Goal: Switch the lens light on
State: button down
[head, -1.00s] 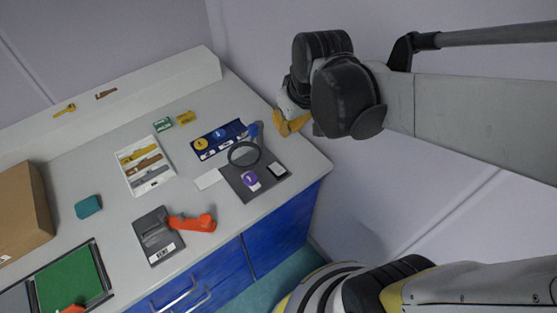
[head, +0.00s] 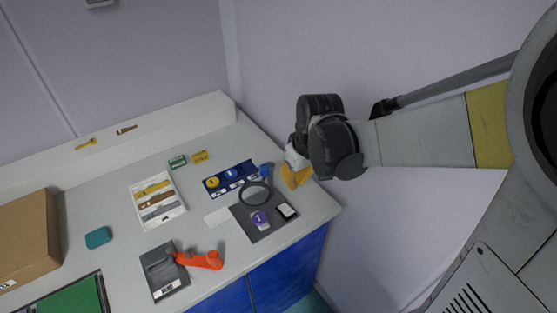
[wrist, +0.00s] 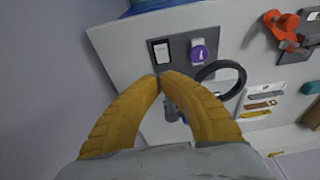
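The lens is a black ring (head: 256,193) over a dark grey base plate (head: 246,222) near the bench's right end; the ring also shows in the wrist view (wrist: 221,84). On the plate sit a white switch-like piece in a black frame (head: 286,211) and a purple round piece (head: 259,219) with a white mark. The wrist view shows the white piece (wrist: 160,51) and purple piece (wrist: 198,53). My gripper (wrist: 159,77) has yellow fingers meeting at the tips, holding nothing visible. In the wrist view the tips lie just below the white piece; their gap in depth is unclear.
A blue tray (head: 214,191) with round pieces lies left of the ring. A white tray of tools (head: 150,219), an orange-handled device (head: 200,260), a teal block (head: 98,238) and a cardboard box (head: 25,238) lie farther left. The wall stands close on the right.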

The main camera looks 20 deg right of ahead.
aim_at(291, 211)
jog(key=b+x, duration=0.1)
jog(key=x, duration=0.2)
jog(key=b+x, duration=0.2)
jog(key=x, duration=0.2)
jog(key=s+b+x, duration=0.1)
jog(key=b+x, duration=0.1)
jog(key=x, duration=0.2)
jog(key=shift+d+f, duration=0.15)
jog(key=shift+f, duration=0.55)
jog(key=shift+s+d+f+b, duration=0.1)
jog(key=shift+s+f+b, duration=0.15)
jog(key=shift+f+b, duration=0.5)
jog(key=shift+r, duration=0.2)
jog(key=shift+w, duration=0.1)
jog(key=shift+w+a+r+p, duration=0.25)
jog(key=shift+w+r+p, duration=0.05)
jog(key=shift+w, duration=0.3)
